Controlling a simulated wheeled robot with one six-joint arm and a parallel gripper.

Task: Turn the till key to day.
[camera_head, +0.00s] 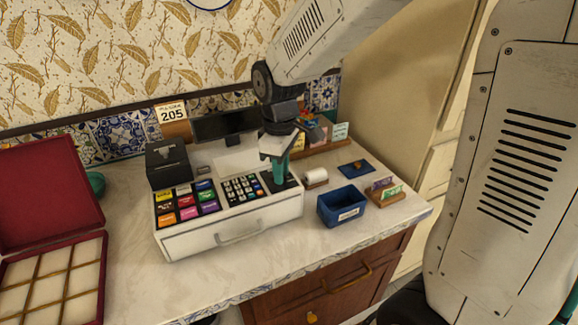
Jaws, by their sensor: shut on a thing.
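The white cash register (228,229) stands on the counter with coloured keys on its left and a dark number keypad (243,188) in the middle. My gripper (277,174) points down over the right end of the register's top, its teal fingers close together. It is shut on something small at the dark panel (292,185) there. The fingers hide most of that spot, so I cannot make out the till key or its setting.
A blue bin (341,207) and a wooden holder with cards (384,192) stand right of the register. A black printer (168,163) is at its back left. An open red box (50,200) takes up the left. The front counter strip is clear.

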